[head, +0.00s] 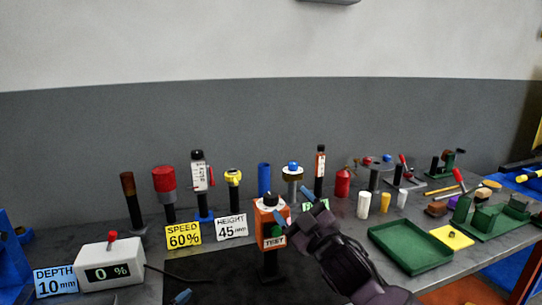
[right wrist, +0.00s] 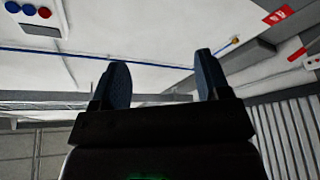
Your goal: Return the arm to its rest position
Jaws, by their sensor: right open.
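My right gripper (head: 293,207) is at the centre of the head view, with its dark arm coming in from the lower right. Its two blue fingers are spread in front of the orange box with the TEST label (head: 270,222), partly covering it. I cannot tell whether they touch the box. In the right wrist view the fingers (right wrist: 162,82) stand wide apart with nothing between them, against a far wall and ceiling. A small blue tip (head: 181,296) at the bottom edge of the head view looks like a finger of my left gripper; the rest is out of frame.
Upright tools stand along the back of the grey bench. A white readout box (head: 110,263) and the yellow SPEED sign (head: 184,235) are at left. A green tray (head: 410,247) and a yellow block (head: 451,237) lie at right. White and yellow cylinders stand just right of the gripper.

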